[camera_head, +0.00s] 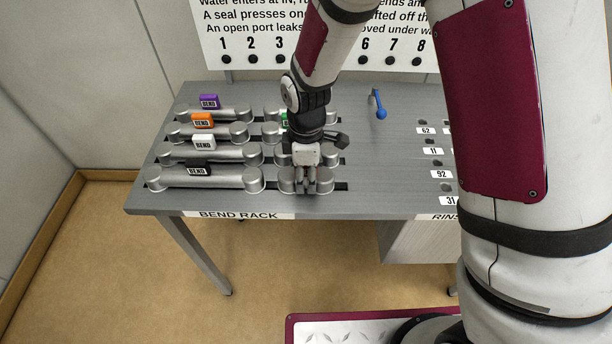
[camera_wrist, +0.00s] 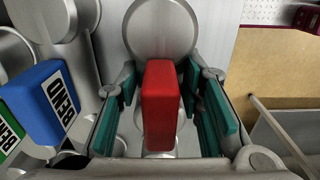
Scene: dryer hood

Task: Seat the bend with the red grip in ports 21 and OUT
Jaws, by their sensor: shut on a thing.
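The bend with the red grip (camera_wrist: 160,105) shows in the wrist view, its red block upright between my gripper's teal pads and its grey rounded pipe end behind it. My gripper (camera_wrist: 168,110) is shut on this bend. In the head view my gripper (camera_head: 305,184) is at the front of the rack's right column, pointing down and hiding the red grip. The bend's grey ends show around the fingers, at the rack slot. Port labels 62, 11, 92 and 31 show to the right of the rack. I cannot see ports labelled 21 or OUT.
Bends with purple (camera_head: 209,101), orange (camera_head: 203,120), white (camera_head: 204,142) and black (camera_head: 199,167) grips lie in the rack's left column. Beside my gripper are a blue grip (camera_wrist: 42,100) and a green grip (camera_wrist: 8,135). A blue lever (camera_head: 379,106) stands behind bare tabletop (camera_head: 385,160).

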